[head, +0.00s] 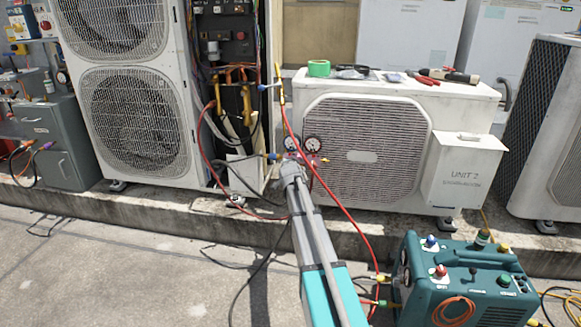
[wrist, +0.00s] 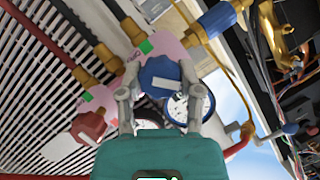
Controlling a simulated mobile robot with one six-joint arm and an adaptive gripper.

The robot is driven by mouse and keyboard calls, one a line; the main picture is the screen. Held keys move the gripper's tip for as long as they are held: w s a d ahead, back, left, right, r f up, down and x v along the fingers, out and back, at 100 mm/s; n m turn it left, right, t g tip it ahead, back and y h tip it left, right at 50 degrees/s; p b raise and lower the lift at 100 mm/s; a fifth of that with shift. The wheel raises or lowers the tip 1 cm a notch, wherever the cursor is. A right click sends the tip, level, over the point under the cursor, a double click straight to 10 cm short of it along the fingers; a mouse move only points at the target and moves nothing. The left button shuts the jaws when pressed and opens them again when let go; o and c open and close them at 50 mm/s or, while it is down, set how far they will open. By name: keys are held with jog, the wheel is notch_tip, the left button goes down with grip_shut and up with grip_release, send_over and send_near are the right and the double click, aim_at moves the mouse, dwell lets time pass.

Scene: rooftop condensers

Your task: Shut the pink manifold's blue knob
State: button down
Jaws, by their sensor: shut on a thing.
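The pink manifold (wrist: 178,44) fills the upper middle of the wrist view and shows small in the head view (head: 316,158), in front of the white condenser. Its blue knob (wrist: 160,72) lies between the two grey fingers of my gripper (wrist: 160,80), one on each side. My gripper is shut on this knob. A red knob (wrist: 88,126) is to the left. Two round gauges (wrist: 200,103) sit behind the fingers and are partly hidden. In the head view my gripper (head: 291,168) covers part of the manifold.
A red hose (head: 345,213) runs from the manifold area down to a teal machine (head: 465,278) at the lower right. The condenser (head: 366,150) stands close behind, with tools on top. A tall double-fan unit (head: 124,95) is left. The concrete floor (head: 130,270) at lower left is mostly clear.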

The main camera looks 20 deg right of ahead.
jog(key=shift+s+d+f+m+t+y+b, duration=0.15)
jog(key=shift+m+t+y+b, duration=0.3)
jog(key=shift+m, duration=0.5)
jog(key=shift+s+d+f+m+t+y+b, duration=0.15)
jog(key=shift+m+t+y+b, duration=0.1)
jog(key=shift+m+t+b, duration=0.45)
jog(key=shift+a+r+m+b, duration=0.15)
jog(key=shift+m+b, duration=0.4)
jog(key=shift+m, duration=0.4)
jog(key=shift+w+r+m+t, duration=0.1)
jog(key=shift+m+t, duration=0.25)
jog(key=shift+m, duration=0.05)
jog(key=shift+c, duration=1.8)
grip_release()
jog(key=shift+o, duration=0.5)
jog(key=shift+w, duration=0.1)
